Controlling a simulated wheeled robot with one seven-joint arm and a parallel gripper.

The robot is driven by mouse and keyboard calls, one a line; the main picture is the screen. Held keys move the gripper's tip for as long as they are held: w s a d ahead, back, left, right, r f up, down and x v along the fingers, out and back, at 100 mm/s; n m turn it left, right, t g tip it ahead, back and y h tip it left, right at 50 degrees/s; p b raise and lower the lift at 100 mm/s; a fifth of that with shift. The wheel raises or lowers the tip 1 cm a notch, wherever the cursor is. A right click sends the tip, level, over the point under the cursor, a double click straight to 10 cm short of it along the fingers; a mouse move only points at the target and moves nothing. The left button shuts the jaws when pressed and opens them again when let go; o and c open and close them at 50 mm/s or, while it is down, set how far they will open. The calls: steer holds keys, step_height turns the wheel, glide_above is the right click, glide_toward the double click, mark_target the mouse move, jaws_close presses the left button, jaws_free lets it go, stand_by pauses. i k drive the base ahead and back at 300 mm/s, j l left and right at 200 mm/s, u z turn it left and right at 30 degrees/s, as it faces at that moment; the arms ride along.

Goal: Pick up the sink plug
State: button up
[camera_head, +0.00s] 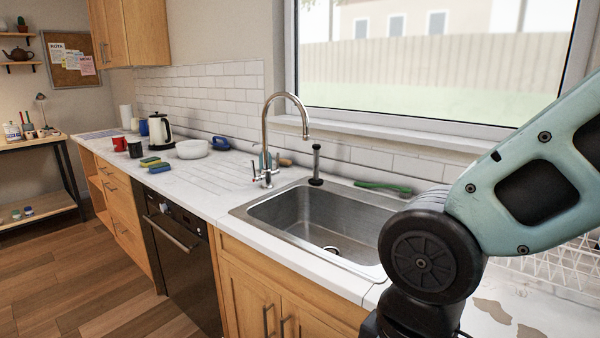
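I cannot clearly make out a sink plug. The steel sink (290,232) is set in the white counter and looks empty apart from a small round dark-and-light drain area (332,250) on its floor. Whether a plug sits there is too small to tell. A slim upright item with a dark round base (316,181) and dark top stands at the sink's back rim; I cannot tell what it is. My arm reaches in from the right and covers the sink's right end. My gripper is not in view.
A tall curved tap (265,130) rises behind the sink. A green brush (383,187) lies at the back edge, and a white wire rack (560,262) stands at right. Left are sponges (154,163), a white bowl (192,149) and a kettle (160,130). The ribbed drainer (210,172) is clear.

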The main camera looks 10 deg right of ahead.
mark_target(315, 180)
steer(key=i+z, duration=0.1)
steer(key=z, duration=0.2)
steer(key=i+j+z, duration=0.1)
steer(key=z, duration=0.2)
steer(key=i+j+z, duration=0.25)
steer(key=j+z, duration=0.2)
steer(key=j, duration=0.15)
steer(key=j+z, duration=0.25)
steer(key=i+j+z, duration=0.1)
steer(key=j, duration=0.75)
steer(key=i+j, duration=0.2)
steer(key=j, duration=0.7)
steer(key=i+j+z, duration=0.15)
steer(key=j, duration=0.75)
steer(key=i+j+z, duration=0.1)
steer(key=j, duration=0.8)
